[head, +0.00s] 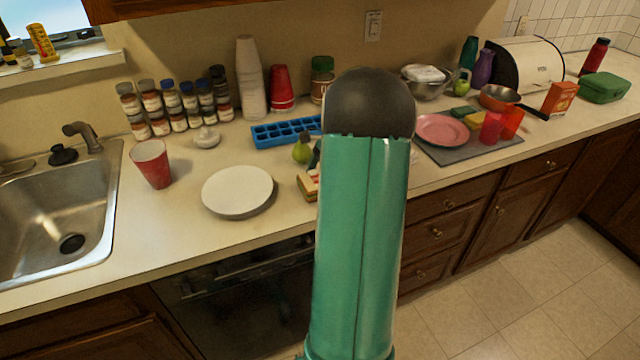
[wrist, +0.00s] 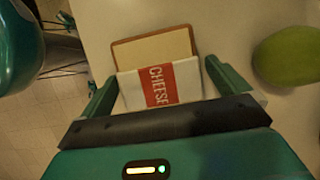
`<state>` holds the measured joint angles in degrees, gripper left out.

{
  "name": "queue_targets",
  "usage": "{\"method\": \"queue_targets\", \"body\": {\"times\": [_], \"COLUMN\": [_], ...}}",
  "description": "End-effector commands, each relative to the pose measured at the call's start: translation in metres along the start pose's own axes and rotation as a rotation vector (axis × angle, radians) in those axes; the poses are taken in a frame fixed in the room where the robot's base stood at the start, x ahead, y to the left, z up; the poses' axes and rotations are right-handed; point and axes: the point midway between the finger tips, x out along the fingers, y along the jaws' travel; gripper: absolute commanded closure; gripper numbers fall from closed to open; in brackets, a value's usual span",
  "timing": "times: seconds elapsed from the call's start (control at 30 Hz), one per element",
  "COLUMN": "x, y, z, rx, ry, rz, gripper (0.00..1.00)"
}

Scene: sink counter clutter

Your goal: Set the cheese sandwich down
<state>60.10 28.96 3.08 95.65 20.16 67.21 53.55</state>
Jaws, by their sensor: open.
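The cheese sandwich (wrist: 158,75) is in a white wrapper with a red CHEESE label, bread showing at the far end. In the wrist view it lies between the two green fingers of my gripper (wrist: 160,84), which are apart; a narrow gap shows beside its right side. In the head view the sandwich (head: 308,186) appears to sit on the counter, right of the white plate (head: 237,190). My arm hides part of it and most of my gripper. Whether a finger touches it cannot be told.
A green pear (head: 302,151) stands just behind the sandwich; it looms at the right in the wrist view (wrist: 288,55). A blue ice tray (head: 285,132) lies further back. A red cup (head: 151,164) stands left of the plate. The counter's front edge is close.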

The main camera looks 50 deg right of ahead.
Motion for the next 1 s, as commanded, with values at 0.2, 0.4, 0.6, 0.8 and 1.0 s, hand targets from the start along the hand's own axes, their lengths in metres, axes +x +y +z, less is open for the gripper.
{"method": "queue_targets", "body": {"times": [0.2,0.4,0.6,0.8,1.0], "x": [0.0,0.0,-0.001,-0.012,-0.043], "y": [0.0,0.0,0.0,-0.001,0.007], "z": [0.0,0.0,0.0,0.004,0.02], "rx": [0.0,0.0,0.0,0.0,-0.001], "ry": [0.0,0.0,0.0,0.002,0.004], "rz": [0.0,0.0,0.0,-0.003,-0.004], "gripper": [0.26,0.53,0.53,0.53,0.53]}}
